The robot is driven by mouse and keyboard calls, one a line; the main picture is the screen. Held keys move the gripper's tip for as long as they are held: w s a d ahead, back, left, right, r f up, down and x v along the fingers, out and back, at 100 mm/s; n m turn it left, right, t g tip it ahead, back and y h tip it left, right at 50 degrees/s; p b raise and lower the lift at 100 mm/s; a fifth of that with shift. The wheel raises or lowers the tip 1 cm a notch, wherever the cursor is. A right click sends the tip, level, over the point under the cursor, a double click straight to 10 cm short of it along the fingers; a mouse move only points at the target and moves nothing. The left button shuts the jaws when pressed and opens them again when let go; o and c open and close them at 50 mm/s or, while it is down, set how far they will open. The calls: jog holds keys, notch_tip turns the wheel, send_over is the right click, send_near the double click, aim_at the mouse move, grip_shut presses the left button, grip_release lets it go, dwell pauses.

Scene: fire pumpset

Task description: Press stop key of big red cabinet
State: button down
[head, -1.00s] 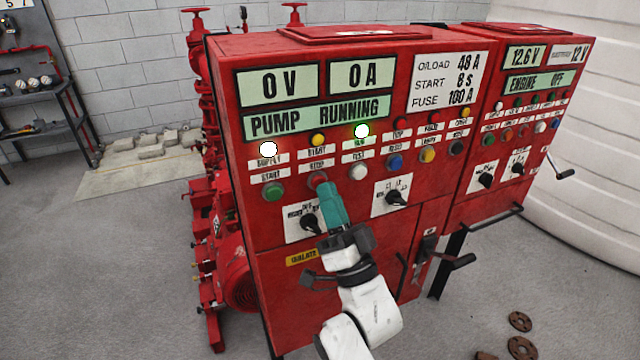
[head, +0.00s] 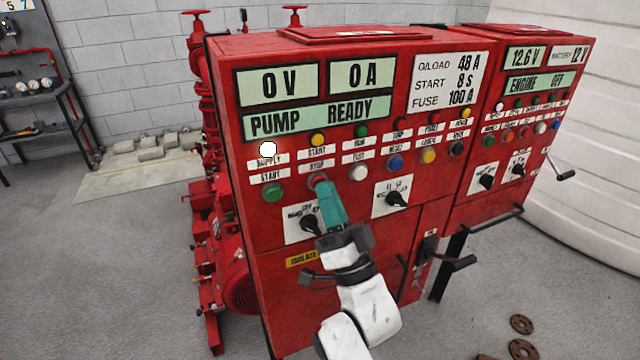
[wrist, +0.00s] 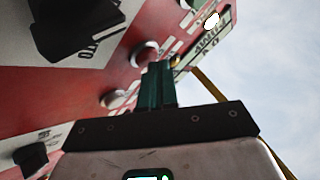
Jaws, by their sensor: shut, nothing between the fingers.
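The big red cabinet (head: 285,215) stands ahead of me in the head view. Its display (head: 318,118) reads PUMP READY, with 0 V and 0 A above. The red stop key (head: 317,179) sits under the STOP label, right of the green start key (head: 272,192). My gripper (head: 322,185) is shut and empty, its teal fingertips at the stop key and covering part of it. In the wrist view the shut fingers (wrist: 158,68) reach toward the red panel. I cannot tell whether they still touch the key.
A white key (head: 358,173) and two black rotary switches (head: 310,223) are close to the fingers. A smaller red cabinet (head: 500,210) with an ENGINE OFF display stands at right. Round brown flanges (head: 521,348) lie on the floor. Red pump piping (head: 207,110) stands behind at left.

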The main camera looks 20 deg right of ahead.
jog(key=shift+s, duration=0.75)
jog(key=shift+s+p, duration=0.55)
jog(key=shift+s, duration=1.95)
jog(key=s+d+f+n+g+h, duration=0.1)
jog(key=s+d+f+n+g, duration=0.1)
jog(key=f+g, duration=0.75)
jog(key=s+d+f+n+g+h, duration=0.1)
jog(key=s+d+f+n+g, duration=0.3)
jog(key=f, duration=1)
jog(key=s+f+g, duration=0.2)
jog(key=s+g, duration=0.2)
jog(key=s, duration=0.3)
jog(key=s+d+f+g, duration=0.1)
jog(key=s+f+g, duration=0.2)
jog(key=s, duration=0.4)
jog(key=s+f+g+h, duration=0.1)
jog(key=s+f+g, duration=0.2)
jog(key=s+g, duration=0.2)
jog(key=s, duration=0.2)
jog(key=shift+s+d+f, duration=0.25)
jog(key=shift+s+d, duration=0.05)
